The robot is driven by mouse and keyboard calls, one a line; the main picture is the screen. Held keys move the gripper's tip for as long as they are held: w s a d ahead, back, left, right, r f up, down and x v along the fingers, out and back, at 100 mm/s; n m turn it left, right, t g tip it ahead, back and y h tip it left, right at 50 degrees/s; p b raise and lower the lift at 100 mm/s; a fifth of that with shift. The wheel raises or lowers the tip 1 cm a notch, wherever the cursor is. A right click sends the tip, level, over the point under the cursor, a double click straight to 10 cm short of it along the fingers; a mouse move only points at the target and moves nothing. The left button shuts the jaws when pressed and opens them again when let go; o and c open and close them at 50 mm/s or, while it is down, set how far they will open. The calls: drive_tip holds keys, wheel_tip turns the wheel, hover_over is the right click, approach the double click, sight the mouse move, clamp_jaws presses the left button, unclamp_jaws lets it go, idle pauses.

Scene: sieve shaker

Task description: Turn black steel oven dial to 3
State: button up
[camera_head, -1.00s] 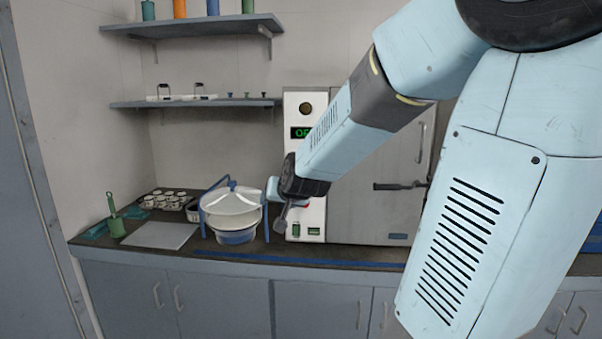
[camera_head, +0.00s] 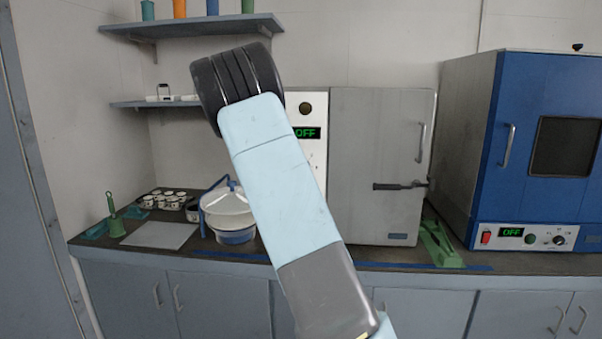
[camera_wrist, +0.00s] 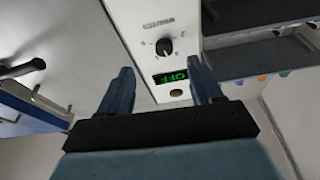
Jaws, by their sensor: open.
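The steel oven (camera_head: 380,160) has a grey door and a white control panel (camera_head: 317,165) in the head view. Its black dial (camera_wrist: 165,46) shows in the wrist view, on the panel above a green OFF display (camera_wrist: 170,77) as pictured there. The small markings around the dial are too blurred to read surely. My gripper (camera_wrist: 162,82) is open and empty, its two fingertips apart either side of the OFF display in the picture. The dial lies beyond the fingertips, apart from them. In the head view my arm hides the dial and the gripper.
A blue oven (camera_head: 535,150) stands at the right, its display reading OFF. A white-bowled sieve shaker (camera_head: 228,212) stands on the counter left of the steel oven. The oven's black door handle (camera_head: 400,186) sticks out. A green object (camera_head: 440,245) lies between the ovens.

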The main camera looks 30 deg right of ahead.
drive_tip(key=w+d+r+t, duration=0.1)
drive_tip(key=w+d+r, duration=0.4)
drive_tip(key=w, duration=0.5)
drive_tip(key=shift+w+d+r+n+h, duration=0.15)
drive_tip(key=shift+d+r+n+h, duration=0.2)
drive_tip(key=shift+d, duration=0.55)
drive_tip(key=shift+f, duration=0.1)
drive_tip(key=shift+c, duration=0.4)
drive_tip(key=c, duration=1)
drive_tip(key=n+t+y, duration=0.1)
drive_tip(key=n+y, duration=0.1)
drive_tip(key=n, duration=0.1)
drive_tip(key=n+y, duration=0.1)
drive_tip(key=n, duration=0.3)
drive_tip(key=shift+d+t+y, duration=0.1)
drive_tip(key=shift+t+y, duration=0.25)
drive_tip(key=shift+t, duration=0.05)
drive_tip(key=shift+n, duration=0.25)
